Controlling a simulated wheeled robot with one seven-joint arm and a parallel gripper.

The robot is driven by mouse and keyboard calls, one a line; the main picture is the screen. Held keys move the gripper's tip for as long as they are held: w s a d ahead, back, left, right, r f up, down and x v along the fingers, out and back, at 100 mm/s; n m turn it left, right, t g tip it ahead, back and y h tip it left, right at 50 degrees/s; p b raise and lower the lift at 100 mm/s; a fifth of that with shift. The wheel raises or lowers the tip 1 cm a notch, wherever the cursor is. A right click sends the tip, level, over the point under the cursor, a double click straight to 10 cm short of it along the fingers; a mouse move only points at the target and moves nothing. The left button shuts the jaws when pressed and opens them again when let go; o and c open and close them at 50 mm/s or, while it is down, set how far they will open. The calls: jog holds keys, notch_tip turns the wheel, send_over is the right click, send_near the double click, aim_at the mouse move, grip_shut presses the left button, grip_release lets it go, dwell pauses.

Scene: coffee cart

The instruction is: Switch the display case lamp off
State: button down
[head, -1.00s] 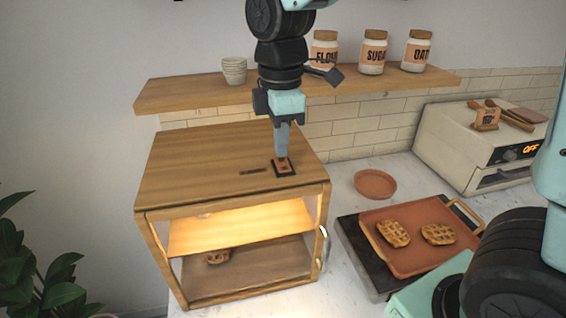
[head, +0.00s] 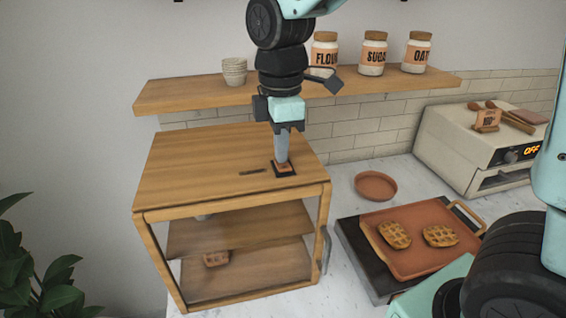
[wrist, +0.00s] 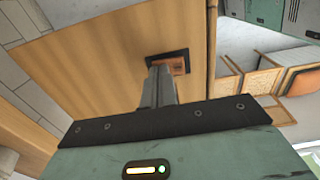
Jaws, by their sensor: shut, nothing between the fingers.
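The wooden display case (head: 165,178) stands on the counter at the left, and its inside is unlit.
A dark slot or label (head: 252,171) is beside the switch. An orange tray (head: 412,268) with two waffles, an orange dish (head: 375,186) and a toaster oven (head: 465,148) are to the right. A wall shelf (head: 200,96) with jars and cups runs behind my gripper.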

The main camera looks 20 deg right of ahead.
notch_tip(320, 180, up, 7)
jog(key=p, duration=0.6)
dwell(0.6)
